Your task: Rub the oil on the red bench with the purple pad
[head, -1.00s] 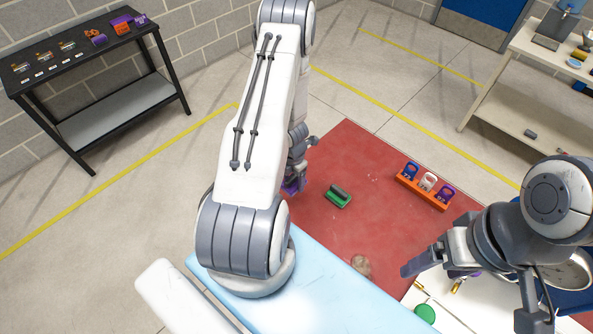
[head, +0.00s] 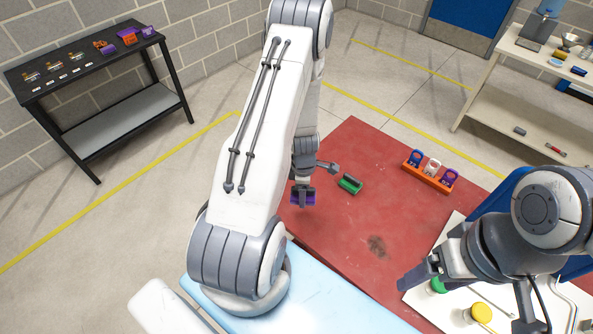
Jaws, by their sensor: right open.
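The red bench (head: 332,229) fills the middle of the head view. A dark oil patch (head: 377,245) lies on it toward the near side. My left gripper (head: 303,197) is over the bench's left part, partly behind my arm. It looks shut on the purple pad (head: 311,198), which shows on both sides of the fingers, to the upper left of the oil. I cannot tell whether the pad touches the bench. My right gripper (head: 418,277) is open and empty at the bench's near right edge, to the lower right of the oil.
A green block with a dark handle (head: 350,184) sits near the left gripper. An orange rack (head: 429,178) with blue, white and purple pieces stands at the bench's far right. Green (head: 438,286) and yellow (head: 480,313) round things are on a white surface at right.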

